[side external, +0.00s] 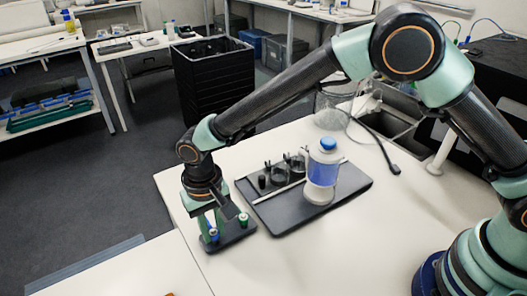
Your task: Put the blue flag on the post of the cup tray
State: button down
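My gripper (207,208) points down over a small dark holder (238,236) at the left front of the white table. Green upright pieces with pale tops, one of them a tube (243,219), stand at this holder. A small blue patch (213,232) shows low beside my fingers; I cannot tell whether it is the blue flag. The fingers are small and partly overlap these pieces, so their opening is unclear. Several dark cups (279,173) stand on a larger black tray (335,200) to the right. I cannot make out a post for certain.
A bottle with a blue cap and blue label (322,172) stands tall on the black tray, beside the cups. A clear glass vessel (329,112) and a dark cable (385,150) are behind.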

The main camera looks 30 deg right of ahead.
jog(key=shift+r, duration=0.15)
jog(key=shift+r, duration=1.6)
jog(key=shift+r, duration=0.4)
notch_tip(320, 180, up, 8)
jog(key=w+d+n, duration=0.1)
jog(key=w+d, duration=0.3)
jog(key=d, duration=0.7)
jog(key=w+d, duration=0.3)
jog(key=d, duration=0.9)
jog(key=w+d+n, duration=0.1)
jog(key=w+d, duration=0.3)
jog(key=d, duration=0.7)
jog(key=f, duration=0.5)
jog(key=shift+d, duration=0.25)
jog(key=shift+f, duration=1.75)
